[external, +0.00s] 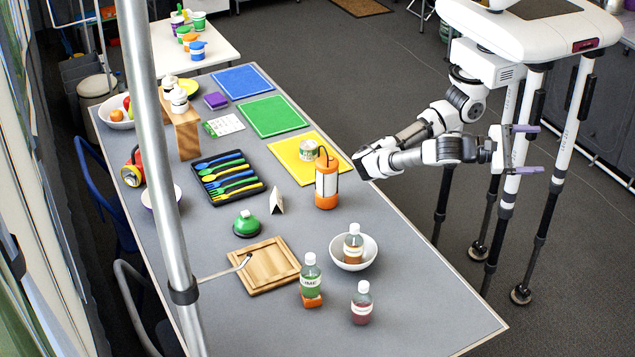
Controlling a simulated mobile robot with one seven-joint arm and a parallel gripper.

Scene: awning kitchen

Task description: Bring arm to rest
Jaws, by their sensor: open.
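My arm is folded on the right, below my white body, with its elbow close to the right edge of the table (420,285). My gripper (535,150) points to the right, away from the table and over open floor. Its two purple fingers are spread apart with nothing between them. It is clear of every object on the table.
Bottles, a white bowl (371,256) and a wooden board (268,266) are at the front. A metal pole (155,150) crosses the left side.

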